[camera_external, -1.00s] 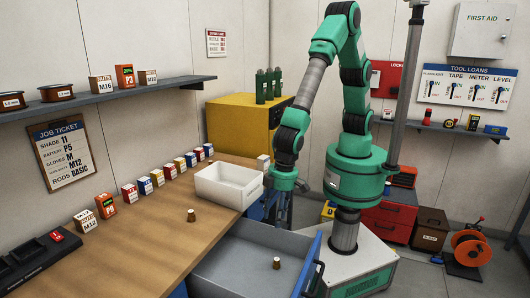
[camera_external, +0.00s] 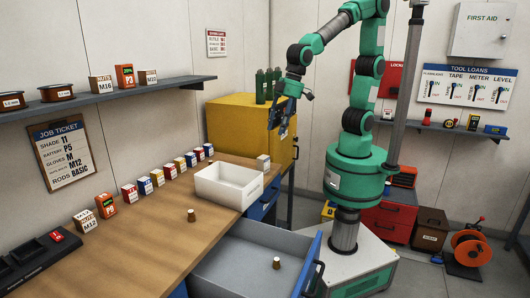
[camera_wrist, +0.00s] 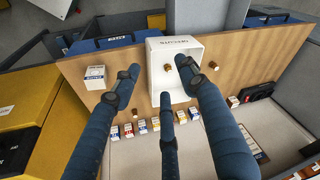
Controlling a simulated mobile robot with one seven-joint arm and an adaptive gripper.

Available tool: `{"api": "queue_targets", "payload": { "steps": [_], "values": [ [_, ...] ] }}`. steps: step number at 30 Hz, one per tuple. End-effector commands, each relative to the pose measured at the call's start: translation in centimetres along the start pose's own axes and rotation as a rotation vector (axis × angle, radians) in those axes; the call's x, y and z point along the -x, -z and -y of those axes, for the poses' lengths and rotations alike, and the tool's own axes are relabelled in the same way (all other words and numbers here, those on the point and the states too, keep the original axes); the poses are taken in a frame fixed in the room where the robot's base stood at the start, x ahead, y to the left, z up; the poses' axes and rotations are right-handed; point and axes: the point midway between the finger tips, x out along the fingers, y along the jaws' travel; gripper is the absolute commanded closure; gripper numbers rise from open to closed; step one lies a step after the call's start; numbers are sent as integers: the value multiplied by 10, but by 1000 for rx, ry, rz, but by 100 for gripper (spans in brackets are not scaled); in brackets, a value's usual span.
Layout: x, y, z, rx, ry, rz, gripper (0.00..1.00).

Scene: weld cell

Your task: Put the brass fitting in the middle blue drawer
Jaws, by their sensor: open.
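A brass fitting (camera_external: 276,263) stands in the open grey-lined blue drawer (camera_external: 232,262) at the bench front. A second small brass-coloured fitting (camera_external: 191,215) stands on the bench, left of the white bin (camera_external: 216,190). In the wrist view, a brown piece (camera_wrist: 167,67) shows inside the bin, and another small brown piece (camera_wrist: 134,113) shows near the row of boxes. My gripper (camera_external: 296,92) is raised in front of the yellow cabinet, well above the bench. Its dark fingers (camera_wrist: 160,84) are spread with nothing between them.
Another blue drawer front (camera_external: 262,206) is shut, beside the open one. Several small boxes (camera_external: 158,177) line the back of the bench (camera_external: 140,240). A white block (camera_external: 263,162) stands right of the bin. The yellow cabinet (camera_external: 237,125) stands behind.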

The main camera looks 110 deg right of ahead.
Motion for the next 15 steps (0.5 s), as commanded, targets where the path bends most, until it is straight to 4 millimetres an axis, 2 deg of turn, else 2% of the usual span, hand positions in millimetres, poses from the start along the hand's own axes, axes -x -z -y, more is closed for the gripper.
{"api": "queue_targets", "payload": {
  "steps": [1, 6, 15],
  "values": [
    [14, -5, -11, 1, 2, -14, 57],
    [49, -24, -40, 23, 5, -48, 57],
    [101, -69, -85, 63, 2, -107, 57]
  ]
}}
